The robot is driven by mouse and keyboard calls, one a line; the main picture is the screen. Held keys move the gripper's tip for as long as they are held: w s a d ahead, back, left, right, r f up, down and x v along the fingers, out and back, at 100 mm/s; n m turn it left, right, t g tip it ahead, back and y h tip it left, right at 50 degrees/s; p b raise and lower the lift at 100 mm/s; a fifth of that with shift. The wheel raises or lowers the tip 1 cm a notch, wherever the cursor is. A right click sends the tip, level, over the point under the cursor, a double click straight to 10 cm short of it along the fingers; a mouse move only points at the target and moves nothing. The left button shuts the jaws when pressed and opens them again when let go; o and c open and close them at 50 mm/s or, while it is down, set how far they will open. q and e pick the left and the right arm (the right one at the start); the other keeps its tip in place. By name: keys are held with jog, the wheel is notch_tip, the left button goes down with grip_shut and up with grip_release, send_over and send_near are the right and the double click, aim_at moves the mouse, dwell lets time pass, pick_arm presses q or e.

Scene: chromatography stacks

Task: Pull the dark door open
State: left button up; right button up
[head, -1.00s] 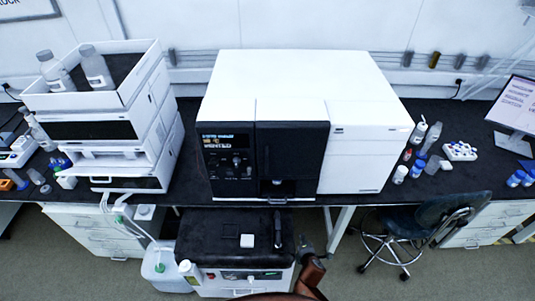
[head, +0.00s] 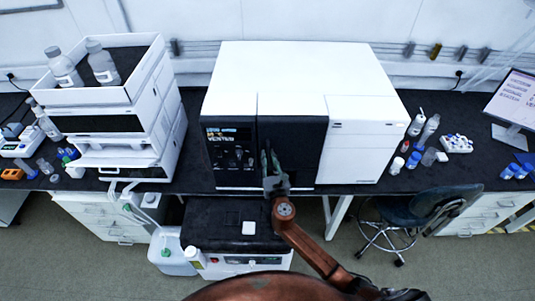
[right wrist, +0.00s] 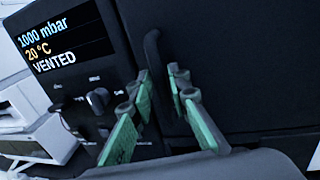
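The dark door (head: 307,140) is the black front panel of the large white instrument (head: 300,75), right of its display panel. It looks closed. In the right wrist view the door (right wrist: 225,55) fills the right side, with a dark upright bar handle (right wrist: 152,45) near its left edge. My right gripper (head: 270,160) is in front of the door's left part. In the right wrist view its green-padded fingers (right wrist: 159,74) are apart, one on each side of the handle's line near its lower end. I cannot tell whether they touch it. My left gripper is out of view.
The display panel (right wrist: 65,30) reads 1000 mbar, 20 °C, VENTED. A white stacked unit (head: 115,110) stands left. Bottles and vials (head: 425,130) are on the bench at right. A black-topped unit (head: 215,225) sits below the bench, with a chair (head: 420,210) at right.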

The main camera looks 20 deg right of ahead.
jog(key=shift+w, duration=0.85)
jog(key=shift+c, duration=0.4)
grip_shut()
